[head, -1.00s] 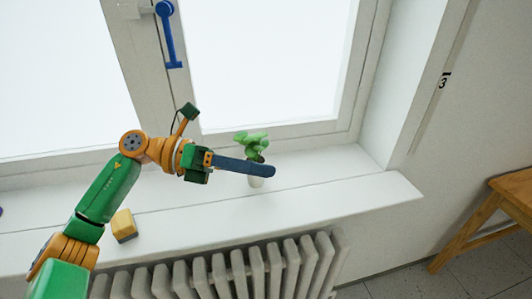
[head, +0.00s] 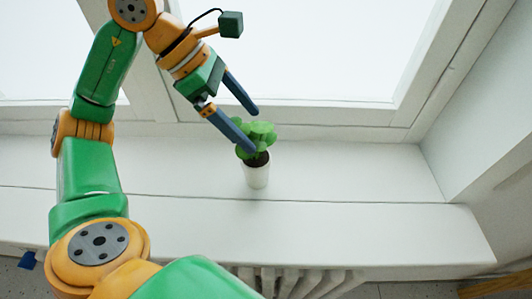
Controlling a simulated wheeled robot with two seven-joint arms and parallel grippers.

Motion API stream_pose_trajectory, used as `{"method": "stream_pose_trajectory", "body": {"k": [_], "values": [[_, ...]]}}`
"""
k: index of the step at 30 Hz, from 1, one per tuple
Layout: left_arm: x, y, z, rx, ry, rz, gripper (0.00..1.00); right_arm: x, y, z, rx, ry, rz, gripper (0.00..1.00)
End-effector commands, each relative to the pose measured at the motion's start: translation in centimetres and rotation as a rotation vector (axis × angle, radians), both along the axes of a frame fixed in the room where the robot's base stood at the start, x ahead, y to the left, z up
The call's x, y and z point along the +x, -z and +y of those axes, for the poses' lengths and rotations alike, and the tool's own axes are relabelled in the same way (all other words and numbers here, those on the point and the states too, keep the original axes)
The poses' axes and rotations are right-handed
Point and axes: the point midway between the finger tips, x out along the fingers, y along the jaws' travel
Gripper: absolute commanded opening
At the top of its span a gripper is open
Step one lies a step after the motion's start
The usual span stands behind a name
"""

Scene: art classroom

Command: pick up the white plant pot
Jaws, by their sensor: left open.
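The white plant pot (head: 256,177) stands upright on the white windowsill in the head view, with dark soil and a green leafy plant (head: 262,134) in it. My left gripper (head: 252,130) is open, its two blue fingers pointing down and right at the plant's leaves, above the pot. One finger overlaps the leaves in the picture; I cannot tell whether it touches them. The pot's body is in plain view below the fingers. My right gripper is not in view.
The windowsill (head: 350,180) is clear to the right of the pot. The window frame (head: 345,117) rises behind it and a wall closes the right side. A radiator (head: 300,282) is below the sill's front edge. A wooden piece (head: 485,287) shows at the bottom right.

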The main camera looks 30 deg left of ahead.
Motion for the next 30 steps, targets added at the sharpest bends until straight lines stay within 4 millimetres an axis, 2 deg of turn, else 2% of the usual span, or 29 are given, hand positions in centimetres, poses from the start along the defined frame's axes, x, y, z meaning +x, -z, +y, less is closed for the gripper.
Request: {"method": "stream_pose_trajectory", "body": {"k": [3, 8, 18, 26, 30], "values": [[0.0, 1.2, 0.0, -0.002, 0.0, 0.001, 1.0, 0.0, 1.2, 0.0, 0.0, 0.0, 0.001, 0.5], [0.2, 2.0, -0.3, -0.002, 0.0, 0.003, 1.0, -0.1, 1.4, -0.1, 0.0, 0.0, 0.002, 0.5], [1.9, 6.9, -2.6, -0.003, 0.002, 0.004, 1.0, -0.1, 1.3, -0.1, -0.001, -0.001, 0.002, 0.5], [2.1, 7.4, -2.9, -0.004, 0.0, 0.0, 1.0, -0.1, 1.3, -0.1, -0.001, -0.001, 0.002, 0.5], [2.0, 7.4, -2.9, -0.004, 0.0, 0.0, 0.62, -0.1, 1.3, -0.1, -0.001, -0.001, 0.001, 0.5]]}}
